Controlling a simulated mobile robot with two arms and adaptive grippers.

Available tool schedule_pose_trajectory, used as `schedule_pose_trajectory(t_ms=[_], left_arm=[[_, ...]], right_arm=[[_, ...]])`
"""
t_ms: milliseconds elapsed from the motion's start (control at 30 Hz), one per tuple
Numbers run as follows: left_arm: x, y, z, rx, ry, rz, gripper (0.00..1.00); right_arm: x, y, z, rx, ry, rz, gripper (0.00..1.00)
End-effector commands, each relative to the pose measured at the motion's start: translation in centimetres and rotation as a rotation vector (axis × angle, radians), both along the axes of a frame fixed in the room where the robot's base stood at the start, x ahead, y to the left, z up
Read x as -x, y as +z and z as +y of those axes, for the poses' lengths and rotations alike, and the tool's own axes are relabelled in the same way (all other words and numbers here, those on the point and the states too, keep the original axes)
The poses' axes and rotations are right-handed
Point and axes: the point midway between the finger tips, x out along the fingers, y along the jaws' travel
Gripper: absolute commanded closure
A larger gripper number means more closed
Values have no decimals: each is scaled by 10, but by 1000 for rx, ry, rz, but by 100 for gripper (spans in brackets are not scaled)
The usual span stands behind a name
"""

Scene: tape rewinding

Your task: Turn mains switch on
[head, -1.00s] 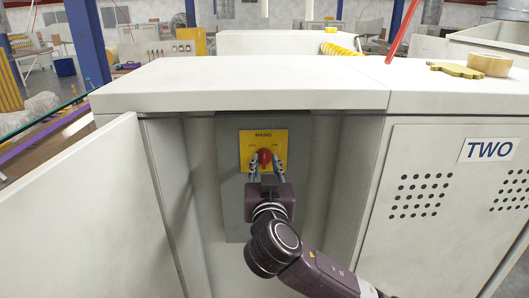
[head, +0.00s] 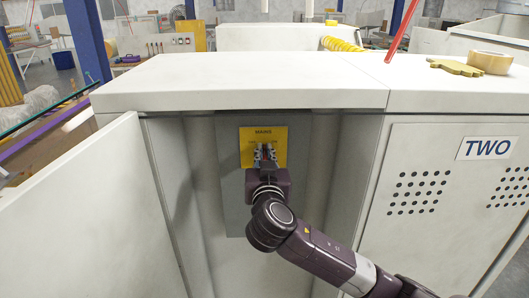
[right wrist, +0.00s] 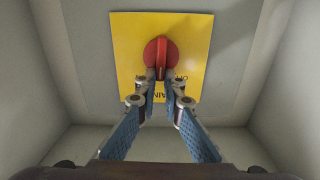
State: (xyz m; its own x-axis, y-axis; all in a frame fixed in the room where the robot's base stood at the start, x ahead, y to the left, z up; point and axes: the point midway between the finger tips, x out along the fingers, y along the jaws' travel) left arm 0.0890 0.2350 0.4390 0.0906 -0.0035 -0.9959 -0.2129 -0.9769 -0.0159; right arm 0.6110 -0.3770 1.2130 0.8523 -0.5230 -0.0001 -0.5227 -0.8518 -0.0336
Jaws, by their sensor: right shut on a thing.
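The mains switch is a red rotary knob on a yellow plate (head: 278,136) marked MAINS, on a grey panel (head: 235,205) inside the open cabinet. The red knob (right wrist: 161,57) shows clearly in the right wrist view; its grip ridge runs up and down the picture. My right gripper (head: 265,152) is in front of the plate, its fingers closed in on the knob. In the right wrist view my right gripper (right wrist: 161,80) has its fingertips on both sides of the knob's lower ridge. In the head view the fingers mostly hide the knob. My left gripper is not in view.
The cabinet door (head: 85,215) stands open on the left. The cabinet top (head: 240,80) overhangs the recess. A closed panel marked TWO (head: 440,215) is on the right. A tape roll (head: 490,62) lies on top at the right.

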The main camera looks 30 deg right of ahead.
Motion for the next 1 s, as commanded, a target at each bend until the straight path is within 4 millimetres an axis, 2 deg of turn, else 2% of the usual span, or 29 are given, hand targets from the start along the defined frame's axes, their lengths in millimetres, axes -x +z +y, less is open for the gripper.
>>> schedule_pose_trajectory(t_ms=[233,433,700,1000], left_arm=[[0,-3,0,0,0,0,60],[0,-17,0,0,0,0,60],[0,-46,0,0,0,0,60],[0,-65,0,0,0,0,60]], right_arm=[[0,-2,0,-12,-1,-6,100],[1,-5,-2,-74,-1,-43,100],[4,-8,-6,-245,-2,-146,100],[7,-8,-10,-435,-1,-262,100]])
